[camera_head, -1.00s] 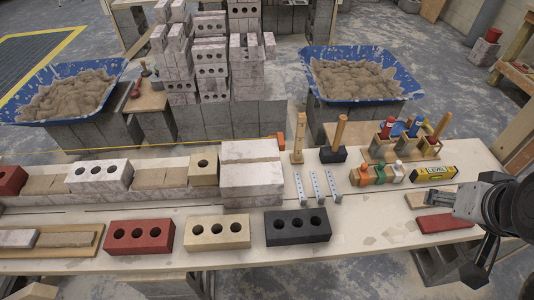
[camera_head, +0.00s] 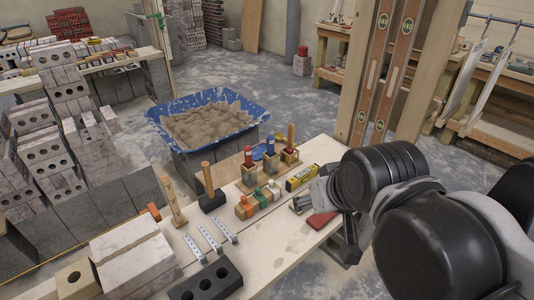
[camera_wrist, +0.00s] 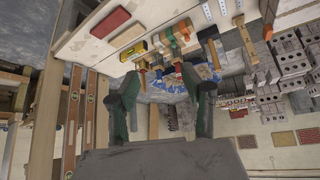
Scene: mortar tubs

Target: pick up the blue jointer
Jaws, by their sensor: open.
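Blue shapes show beyond the fingers there, but I cannot tell the jointer from the tub. My arm covers the bench's right end.
A yellow level (camera_head: 300,178) and a red brick (camera_head: 347,222) lie near my arm. A black mallet (camera_head: 211,196) stands to the left. A blue mortar tub (camera_head: 212,125) is behind the bench.

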